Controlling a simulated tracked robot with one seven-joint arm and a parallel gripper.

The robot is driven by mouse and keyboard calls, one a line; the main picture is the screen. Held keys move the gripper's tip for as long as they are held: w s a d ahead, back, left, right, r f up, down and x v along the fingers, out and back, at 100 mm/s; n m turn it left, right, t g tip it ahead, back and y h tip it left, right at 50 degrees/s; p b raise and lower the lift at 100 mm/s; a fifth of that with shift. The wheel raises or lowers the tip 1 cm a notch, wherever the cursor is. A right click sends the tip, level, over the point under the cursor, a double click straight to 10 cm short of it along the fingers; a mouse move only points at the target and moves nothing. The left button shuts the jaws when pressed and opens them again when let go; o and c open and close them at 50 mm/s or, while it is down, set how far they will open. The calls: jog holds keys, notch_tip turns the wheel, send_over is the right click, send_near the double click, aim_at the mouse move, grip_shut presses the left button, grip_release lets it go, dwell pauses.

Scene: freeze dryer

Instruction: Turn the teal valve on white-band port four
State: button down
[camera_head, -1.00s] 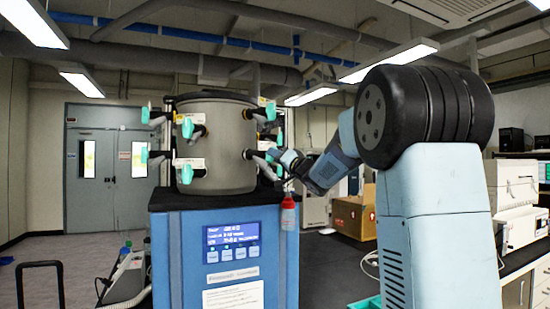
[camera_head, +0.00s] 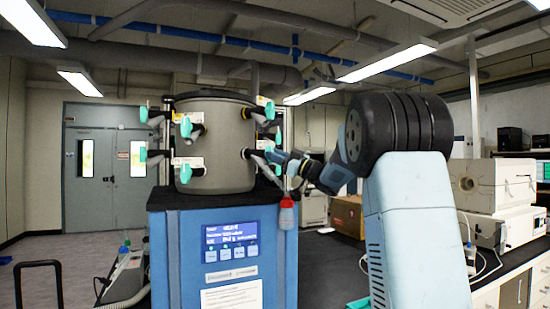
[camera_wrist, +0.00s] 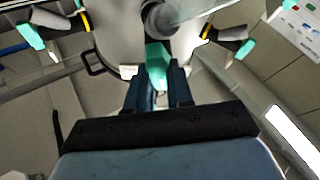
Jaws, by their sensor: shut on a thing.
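The grey drum (camera_head: 215,145) of the freeze dryer stands on a blue cabinet and carries several black ports with teal valves. My gripper (camera_head: 282,162) is at the lower right port of the drum. In the wrist view, my gripper (camera_wrist: 158,80) has its two dark blue fingers on either side of a teal valve (camera_wrist: 156,58) and is shut on it. This valve sits at the end of a dark port (camera_wrist: 160,20). The valve is partly hidden by my gripper in the head view. I cannot read the port's number.
Other teal valves show at the upper right port (camera_head: 270,110) and on the left-front ports (camera_head: 186,127). Neighbouring ports with yellow bands flank mine in the wrist view.

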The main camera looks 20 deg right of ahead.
jog(key=n+g, duration=0.1)
jog(key=n, duration=0.2)
jog(key=n+g+y, duration=0.1)
jog(key=n, duration=0.2)
jog(key=shift+w+d, duration=0.1)
jog(key=shift+d, duration=0.05)
jog(key=shift+n+g, duration=1.3)
jog(key=shift+n, duration=1)
jog(key=shift+f, duration=0.1)
jog(key=c, duration=1)
grip_release()
jog(key=shift+r, duration=0.2)
jog(key=v, duration=1.3)
jog(key=shift+d+f, duration=0.3)
jog(key=shift+d, duration=0.05)
jog(key=shift+a+r, duration=0.1)
